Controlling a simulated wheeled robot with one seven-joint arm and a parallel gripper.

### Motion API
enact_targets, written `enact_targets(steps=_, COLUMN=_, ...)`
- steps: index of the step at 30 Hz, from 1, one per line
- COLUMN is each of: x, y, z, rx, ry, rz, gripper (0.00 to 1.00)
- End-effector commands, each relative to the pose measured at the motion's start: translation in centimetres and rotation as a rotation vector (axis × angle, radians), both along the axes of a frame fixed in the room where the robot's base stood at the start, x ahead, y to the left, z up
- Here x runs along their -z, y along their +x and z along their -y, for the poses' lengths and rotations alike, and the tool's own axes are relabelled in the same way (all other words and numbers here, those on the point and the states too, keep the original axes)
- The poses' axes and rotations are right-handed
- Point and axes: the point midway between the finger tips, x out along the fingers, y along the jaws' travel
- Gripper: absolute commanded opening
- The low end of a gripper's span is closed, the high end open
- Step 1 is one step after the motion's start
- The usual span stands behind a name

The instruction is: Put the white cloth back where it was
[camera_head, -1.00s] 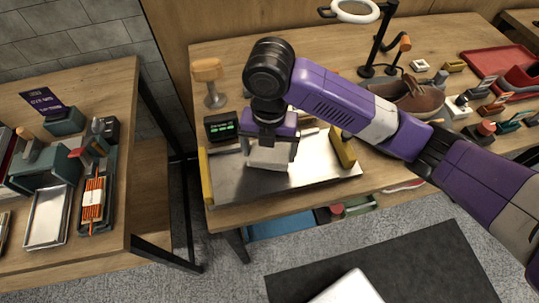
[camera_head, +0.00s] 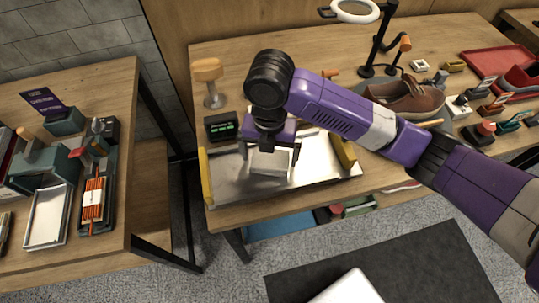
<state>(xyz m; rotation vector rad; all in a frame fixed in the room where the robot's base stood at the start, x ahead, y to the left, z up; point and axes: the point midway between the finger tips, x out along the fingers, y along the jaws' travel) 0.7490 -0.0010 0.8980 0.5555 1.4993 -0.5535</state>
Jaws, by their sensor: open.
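The white cloth (camera_head: 269,163) is a small pale folded block at the shiny metal tray (camera_head: 322,172) on the main table. My gripper (camera_head: 268,158) points down over the tray and is open. Its fingers stand to either side of the cloth. I cannot tell from this view whether the cloth's underside rests fully on the metal. The upper part of the cloth is partly hidden by my gripper.
Yellow side pieces (camera_head: 206,178) edge the tray. A black box with a green display (camera_head: 222,127) and a wooden-topped stand (camera_head: 209,80) are behind it. A brown shoe (camera_head: 405,98) lies to the right. The left table (camera_head: 110,90) is separate.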

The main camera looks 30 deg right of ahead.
Motion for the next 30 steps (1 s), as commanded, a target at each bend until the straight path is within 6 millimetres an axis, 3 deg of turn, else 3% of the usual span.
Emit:
enact_targets(steps=9, x=-6.5, y=0.1, z=0.1, rx=-0.005, ry=-0.005, rz=0.005, gripper=1.0)
enact_targets(steps=15, x=-9.6, y=0.1, z=0.1, rx=-0.003, ry=-0.003, rz=0.002, gripper=1.0)
enact_targets(steps=21, x=-11.0, y=0.0, z=0.0, rx=-0.002, ry=-0.002, rz=0.001, gripper=1.0)
enact_targets(steps=30, x=-11.0, y=0.0, z=-0.4, rx=0.001, ry=0.009, rz=0.003, gripper=1.0)
